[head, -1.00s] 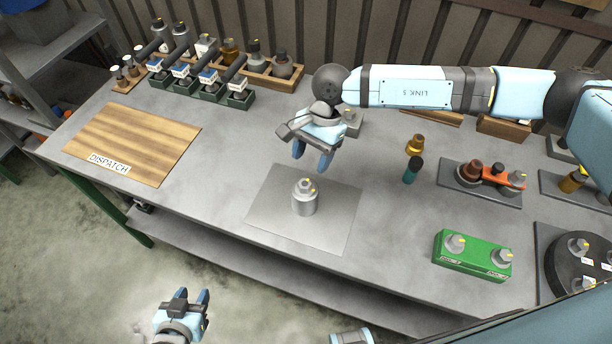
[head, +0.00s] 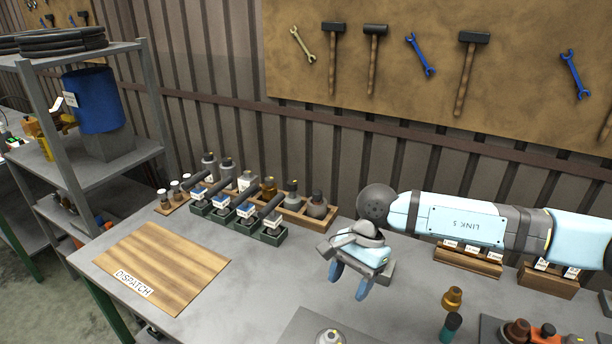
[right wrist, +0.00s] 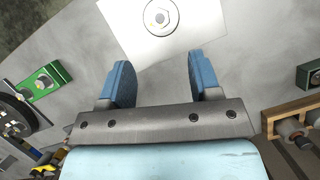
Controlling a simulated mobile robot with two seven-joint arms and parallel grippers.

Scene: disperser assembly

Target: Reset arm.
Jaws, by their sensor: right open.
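My right gripper (head: 350,283) is in the air above the grey workbench, its blue fingers apart and nothing between them. In the right wrist view the right gripper (right wrist: 158,85) also shows wide open and empty. A grey metal part (head: 329,337) stands on a light grey plate (head: 300,335) at the bottom edge of the head view. In the right wrist view the metal part (right wrist: 158,14) sits on the plate (right wrist: 185,40), beyond the open fingertips and apart from them. My left gripper is not in the head view.
A wooden dispatch board (head: 165,262) lies bare at the left. Dark green holders (head: 240,222) and a wooden rack of bottles (head: 295,213) stand at the back. A teal-and-black bottle (head: 451,327) and a brass part (head: 453,298) stand at right. Shelves (head: 115,170) are beyond the left end.

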